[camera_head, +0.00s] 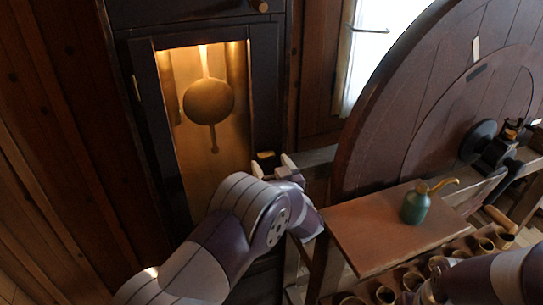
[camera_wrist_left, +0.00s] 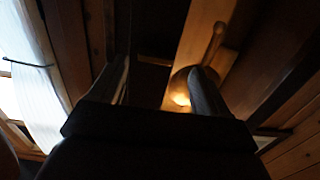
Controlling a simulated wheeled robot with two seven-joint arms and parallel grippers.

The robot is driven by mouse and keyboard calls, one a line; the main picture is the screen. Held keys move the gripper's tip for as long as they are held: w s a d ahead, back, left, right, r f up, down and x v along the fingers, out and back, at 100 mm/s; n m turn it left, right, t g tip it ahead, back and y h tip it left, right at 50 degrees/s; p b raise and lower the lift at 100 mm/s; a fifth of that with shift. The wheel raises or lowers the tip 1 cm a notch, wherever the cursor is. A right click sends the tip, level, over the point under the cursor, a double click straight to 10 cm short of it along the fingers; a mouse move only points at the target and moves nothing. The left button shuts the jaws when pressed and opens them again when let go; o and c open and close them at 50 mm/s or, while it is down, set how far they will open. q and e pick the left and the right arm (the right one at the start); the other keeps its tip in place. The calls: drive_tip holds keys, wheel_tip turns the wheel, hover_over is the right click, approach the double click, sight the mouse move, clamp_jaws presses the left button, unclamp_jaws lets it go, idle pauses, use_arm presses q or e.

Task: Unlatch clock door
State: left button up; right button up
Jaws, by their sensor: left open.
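The clock door (camera_head: 262,90) is a dark frame around a lit window, and it looks closed. Behind the glass hangs a round brass pendulum (camera_head: 209,100). A small brass-coloured piece (camera_head: 265,155), perhaps the latch, shows at the door's right edge. My left gripper (camera_head: 273,167) is open just below and beside this piece; I cannot tell whether they touch. In the left wrist view the two dark fingers of my left gripper (camera_wrist_left: 160,85) stand apart, with the lit pendulum (camera_wrist_left: 180,88) beyond. My right arm enters at the lower right; its fingers are not clear.
A wooden board (camera_head: 365,235) with a green oil can (camera_head: 416,205) stands right of my left arm. Behind it rises a large wooden wheel (camera_head: 400,110). Several small cups (camera_head: 385,294) sit below the board. A bright window (camera_head: 375,40) is behind.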

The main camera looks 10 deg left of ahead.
sight(268, 157)
use_arm(q)
drive_tip(key=x, duration=0.3)
drive_tip(key=shift+w+d, duration=0.15)
drive_tip(key=shift+w, duration=0.1)
drive_tip(key=shift+w+a, duration=0.2)
drive_tip(key=shift+a, duration=0.15)
drive_tip(key=shift+d, duration=0.3)
drive_tip(key=c, duration=0.3)
drive_tip(key=shift+s+r, duration=0.1)
drive_tip(key=c, duration=0.5)
drive_tip(key=shift+c, duration=1.2)
use_arm(e)
drive_tip(key=shift+s+d+r, duration=0.1)
drive_tip(key=shift+d+r, duration=0.25)
drive_tip(key=shift+r, duration=0.05)
